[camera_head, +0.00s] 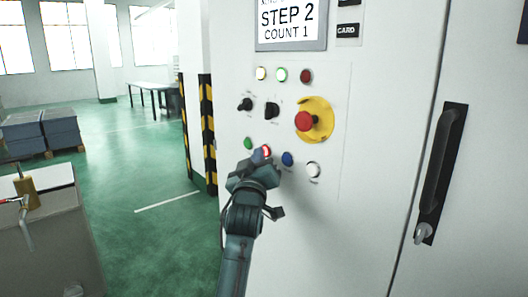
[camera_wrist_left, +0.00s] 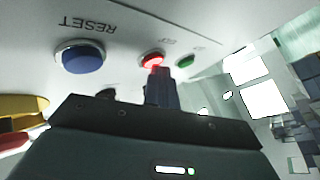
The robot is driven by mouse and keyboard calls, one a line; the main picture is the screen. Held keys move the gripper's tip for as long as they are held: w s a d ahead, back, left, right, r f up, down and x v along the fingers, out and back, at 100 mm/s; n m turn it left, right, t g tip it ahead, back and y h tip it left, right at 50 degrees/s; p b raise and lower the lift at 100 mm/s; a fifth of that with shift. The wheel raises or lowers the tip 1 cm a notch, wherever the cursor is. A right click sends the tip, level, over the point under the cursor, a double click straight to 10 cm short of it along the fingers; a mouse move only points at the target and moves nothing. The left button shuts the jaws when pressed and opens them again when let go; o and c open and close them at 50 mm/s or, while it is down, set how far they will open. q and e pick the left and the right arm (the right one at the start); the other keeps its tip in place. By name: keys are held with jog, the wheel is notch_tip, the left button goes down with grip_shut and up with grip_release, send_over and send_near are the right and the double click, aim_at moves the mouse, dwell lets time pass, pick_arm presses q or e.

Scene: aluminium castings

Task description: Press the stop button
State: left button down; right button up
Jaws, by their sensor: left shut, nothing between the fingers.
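A small red button (camera_head: 266,151) glows in the lower row of the white control panel, between a green button (camera_head: 248,143) and a blue button (camera_head: 287,158). In the left wrist view the red button (camera_wrist_left: 152,59) is lit, and the blue one (camera_wrist_left: 80,58) carries the word RESET. My left gripper (camera_head: 261,160) is shut and empty, its fingertips at the red button. In the left wrist view the fingers (camera_wrist_left: 160,76) cover the button's lower edge; I cannot tell whether they touch it. My right gripper is not in view.
A red mushroom knob (camera_head: 305,121) on a yellow disc (camera_head: 322,119) sticks out above right. Two black switches (camera_head: 258,106), a white button (camera_head: 313,169) and upper lamps (camera_head: 281,75) are nearby. The display (camera_head: 290,22) reads STEP 2, COUNT 1. A door handle (camera_head: 443,170) stands right.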

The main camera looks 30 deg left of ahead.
pick_arm(q)
jog(key=shift+s+a+f+p, duration=0.1)
jog(key=shift+s+a+p, duration=0.1)
jog(key=shift+s, duration=0.15)
jog(key=shift+s+a+p, duration=0.1)
jog(key=shift+s+p, duration=0.1)
jog(key=shift+s, duration=0.15)
jog(key=shift+s, duration=0.1)
jog(key=s, duration=0.1)
jog(key=s+a+p, duration=0.1)
jog(key=s, duration=0.1)
jog(key=s+a+p, duration=0.1)
jog(key=shift+s, duration=0.25)
jog(key=shift+d, duration=0.15)
dwell(0.5)
